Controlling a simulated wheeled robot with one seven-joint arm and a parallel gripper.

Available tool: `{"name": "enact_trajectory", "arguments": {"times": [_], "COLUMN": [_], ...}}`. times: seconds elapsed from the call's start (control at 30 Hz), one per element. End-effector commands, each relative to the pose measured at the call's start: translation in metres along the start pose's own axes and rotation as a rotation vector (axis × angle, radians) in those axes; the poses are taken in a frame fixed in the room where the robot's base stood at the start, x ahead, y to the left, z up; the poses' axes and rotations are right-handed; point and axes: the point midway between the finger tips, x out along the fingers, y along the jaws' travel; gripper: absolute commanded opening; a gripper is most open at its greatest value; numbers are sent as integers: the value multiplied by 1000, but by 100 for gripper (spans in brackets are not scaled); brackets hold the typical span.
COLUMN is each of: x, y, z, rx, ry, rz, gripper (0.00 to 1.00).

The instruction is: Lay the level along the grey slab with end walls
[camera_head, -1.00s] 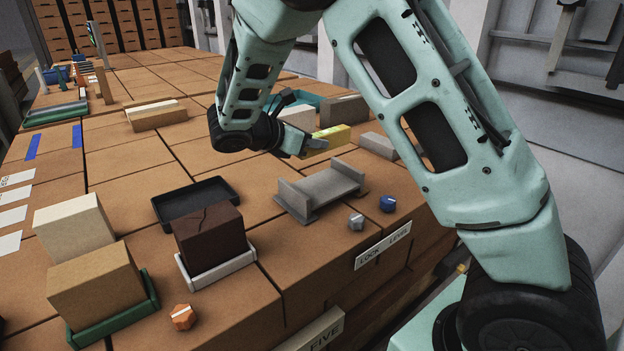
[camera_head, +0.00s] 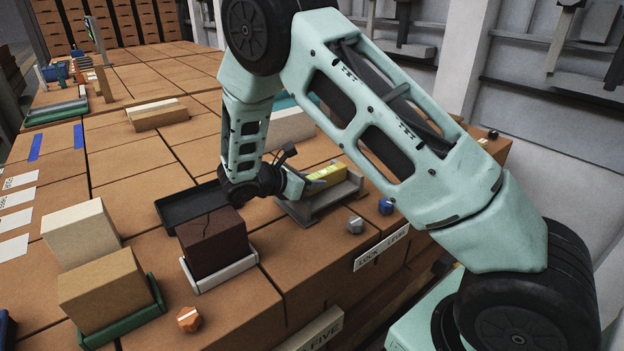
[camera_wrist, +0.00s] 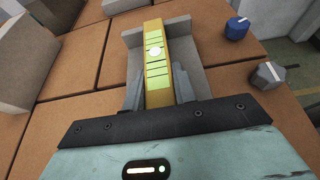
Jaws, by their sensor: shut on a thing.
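The yellow level (camera_head: 326,176) is in my gripper (camera_head: 305,184), above the grey slab with end walls (camera_head: 296,211). In the wrist view the level (camera_wrist: 157,60) runs lengthwise away from my gripper (camera_wrist: 158,92), whose fingers are shut on its near part. There it lies in line with the slab (camera_wrist: 188,60), between the slab's side edges, with its far end near the far end wall (camera_wrist: 133,38). I cannot tell whether the level touches the slab. The slab's near end is hidden by my gripper.
A blue knob (camera_head: 386,206) and a grey knob (camera_head: 355,225) stand at the slab's right. A black tray (camera_head: 180,208) and a dark brick (camera_head: 212,243) on a white base stand to its left. A pale grey block (camera_head: 290,127) stands behind.

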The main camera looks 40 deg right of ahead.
Motion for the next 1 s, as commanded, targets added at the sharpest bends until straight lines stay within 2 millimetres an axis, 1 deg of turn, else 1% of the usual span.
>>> {"name": "enact_trajectory", "arguments": {"times": [0.2, 0.23, 0.27, 0.3, 0.57, 0.67, 0.77, 0.87, 1.0], "x": [1, 1, 1, 1, 1, -1, -12, -30, -61], "y": [0, 0, 0, 0, 0, 0, 1, 1, 1], "z": [-3, -4, -3, -3, -2, 2, -2, -3, -4], "rx": [0, 0, 0, 0, 0, 0, 1, 1, 2], "ry": [-1, 0, 0, 0, 0, 0, -1, 1, 2], "rz": [0, 0, 0, 0, 0, 0, 4, 6, 5], "gripper": [0, 30, 38, 49, 49, 49, 49, 49, 49]}}
